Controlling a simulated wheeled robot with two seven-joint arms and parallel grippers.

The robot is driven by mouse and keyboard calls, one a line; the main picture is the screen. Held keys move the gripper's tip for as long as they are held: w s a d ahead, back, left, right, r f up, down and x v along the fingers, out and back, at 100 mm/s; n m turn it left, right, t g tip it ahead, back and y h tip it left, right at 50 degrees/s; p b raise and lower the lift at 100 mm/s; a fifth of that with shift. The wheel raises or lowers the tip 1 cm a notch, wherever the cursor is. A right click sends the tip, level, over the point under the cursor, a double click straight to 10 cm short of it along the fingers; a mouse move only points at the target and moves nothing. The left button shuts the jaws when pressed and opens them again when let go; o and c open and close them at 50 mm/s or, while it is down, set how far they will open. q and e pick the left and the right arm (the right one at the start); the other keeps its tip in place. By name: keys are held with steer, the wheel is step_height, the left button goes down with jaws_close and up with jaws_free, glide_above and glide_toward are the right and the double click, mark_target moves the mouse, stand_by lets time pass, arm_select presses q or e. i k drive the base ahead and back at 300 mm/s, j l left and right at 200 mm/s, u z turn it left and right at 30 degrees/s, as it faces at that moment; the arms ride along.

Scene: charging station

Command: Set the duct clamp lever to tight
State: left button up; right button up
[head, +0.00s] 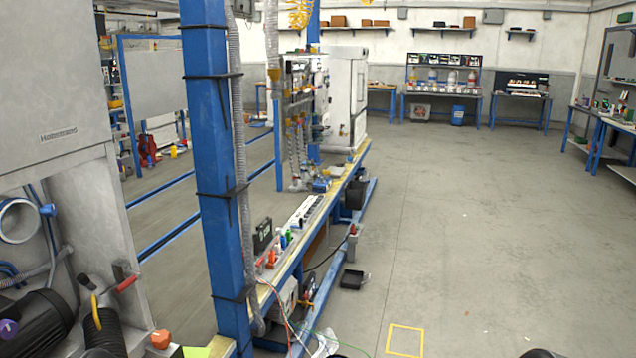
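A black corrugated duct (105,334) stands at the lower left, below the grey cabinet. Neither of my grippers can be made out. Small dark shapes at the bottom edge may be parts of my arms.
The grey cabinet (58,90) fills the left side, with a round metal port (19,220) and a black motor (36,325) below. A blue post (212,170) stands beside a long workbench with a power strip (305,212). Open floor (450,230) lies to the right.

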mark_target(132, 276)
steer(key=u, duration=1.3)
